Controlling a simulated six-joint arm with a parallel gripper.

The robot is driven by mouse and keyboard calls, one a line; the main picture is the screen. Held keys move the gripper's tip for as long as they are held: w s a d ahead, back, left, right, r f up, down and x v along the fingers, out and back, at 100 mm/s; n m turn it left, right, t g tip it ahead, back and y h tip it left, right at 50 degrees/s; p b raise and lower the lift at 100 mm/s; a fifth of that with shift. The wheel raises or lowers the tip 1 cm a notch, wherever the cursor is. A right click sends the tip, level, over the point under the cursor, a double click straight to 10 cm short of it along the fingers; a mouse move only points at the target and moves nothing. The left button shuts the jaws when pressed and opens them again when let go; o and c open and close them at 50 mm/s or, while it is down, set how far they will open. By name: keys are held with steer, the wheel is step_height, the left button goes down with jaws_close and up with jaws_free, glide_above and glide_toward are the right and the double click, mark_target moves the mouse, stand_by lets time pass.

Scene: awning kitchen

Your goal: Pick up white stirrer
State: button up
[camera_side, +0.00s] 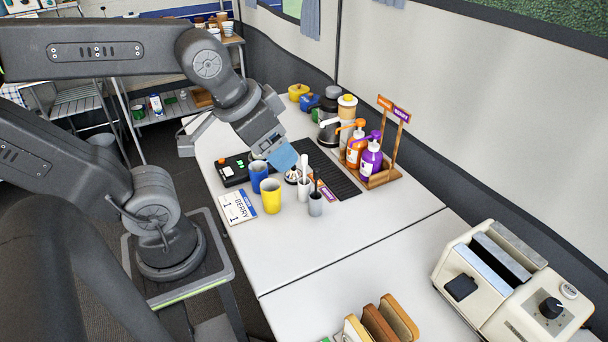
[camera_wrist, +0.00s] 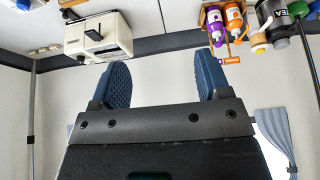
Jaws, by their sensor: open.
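The white stirrer (camera_side: 304,165) stands upright in a small white holder (camera_side: 304,189) on the white table, in the side view. A dark stirrer stands in a grey holder (camera_side: 315,205) just to its right. My gripper (camera_side: 284,158) is raised over the table near the cups, close to the white stirrer in the picture; the exact gap is hard to judge. In the wrist view my gripper (camera_wrist: 160,82) shows two blue ribbed fingers spread wide with nothing between them. The white stirrer is not seen in the wrist view.
Orange and purple bottles (camera_side: 370,160) stand in a wooden rack (camera_side: 384,178) behind. A toaster (camera_side: 505,285) is at right. The table's middle (camera_side: 370,222) is clear.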

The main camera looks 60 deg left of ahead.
steer(key=shift+c, duration=0.3)
steer(key=c, duration=0.3)
steer(key=shift+c, duration=0.2)
steer(key=n+g, duration=0.6)
steer(key=n, duration=1)
glide_above(304, 166)
step_height(304, 166, down, 11)
steer(key=f, duration=0.8)
steer(key=shift+w+a, duration=0.2)
steer(key=shift+w, duration=0.15)
steer(key=shift+s+a+f, duration=0.1)
steer(key=shift+a+f, duration=0.05)
steer(key=shift+f, duration=2.45)
